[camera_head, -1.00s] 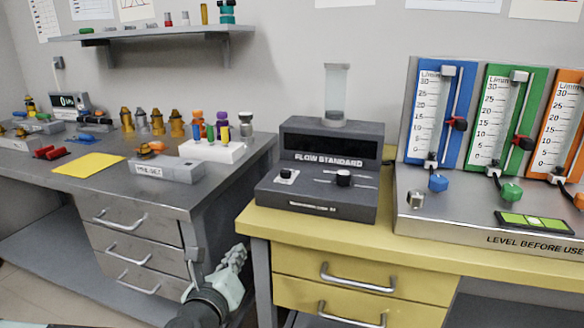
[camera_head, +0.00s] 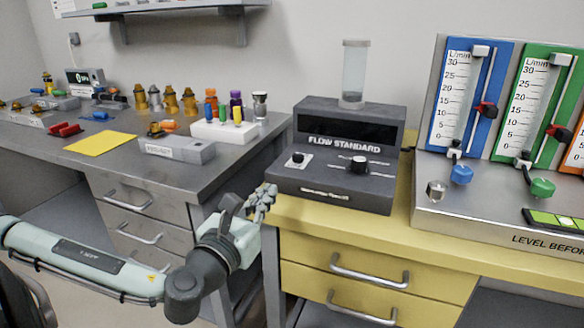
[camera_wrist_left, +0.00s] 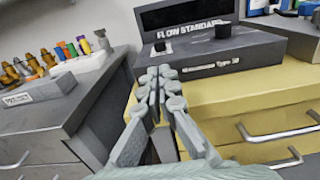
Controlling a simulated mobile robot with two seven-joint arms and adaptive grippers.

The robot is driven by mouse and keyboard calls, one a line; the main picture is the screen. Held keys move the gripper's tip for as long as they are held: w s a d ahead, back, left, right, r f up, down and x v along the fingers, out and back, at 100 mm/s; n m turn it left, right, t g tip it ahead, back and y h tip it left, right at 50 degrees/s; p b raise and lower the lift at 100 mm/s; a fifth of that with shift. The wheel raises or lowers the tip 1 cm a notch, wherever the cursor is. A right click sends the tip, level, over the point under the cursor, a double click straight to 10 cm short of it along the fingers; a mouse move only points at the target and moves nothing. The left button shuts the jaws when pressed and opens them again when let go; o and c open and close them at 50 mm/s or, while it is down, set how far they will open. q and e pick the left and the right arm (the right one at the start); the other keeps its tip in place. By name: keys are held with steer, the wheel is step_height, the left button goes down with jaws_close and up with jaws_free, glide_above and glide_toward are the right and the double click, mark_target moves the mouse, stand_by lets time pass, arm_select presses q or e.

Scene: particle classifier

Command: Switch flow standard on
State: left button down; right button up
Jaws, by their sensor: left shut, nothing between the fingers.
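The flow standard (camera_head: 330,186) is a dark grey box on the yellow bench, with a dark blank display (camera_head: 350,130) and a clear cylinder (camera_head: 353,75) on top. Its sloped front has a small switch (camera_head: 297,158) on a white plate at the left and a black round knob (camera_head: 358,164) to the right. The switch also shows in the left wrist view (camera_wrist_left: 160,47). My left gripper (camera_head: 268,190) is shut and empty, at the front left corner of the yellow bench, apart from the flow standard. In the left wrist view its fingertips (camera_wrist_left: 157,72) point toward the box. My right gripper is not seen.
A panel of flow meters (camera_head: 470,110) with blue and green knobs stands to the right of the flow standard. The grey bench (camera_head: 190,185) at left carries a labelled grey block (camera_head: 176,150), a white rack (camera_head: 225,131) and several brass fittings.

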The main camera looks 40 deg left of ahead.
mark_target(297, 159)
arm_select(q)
steer(key=b+x, duration=0.4)
steer(key=x, duration=0.1)
steer(key=p+x, duration=0.1)
steer(key=x, duration=0.6)
steer(key=shift+w+r, duration=0.15)
steer(key=shift+w, duration=0.5)
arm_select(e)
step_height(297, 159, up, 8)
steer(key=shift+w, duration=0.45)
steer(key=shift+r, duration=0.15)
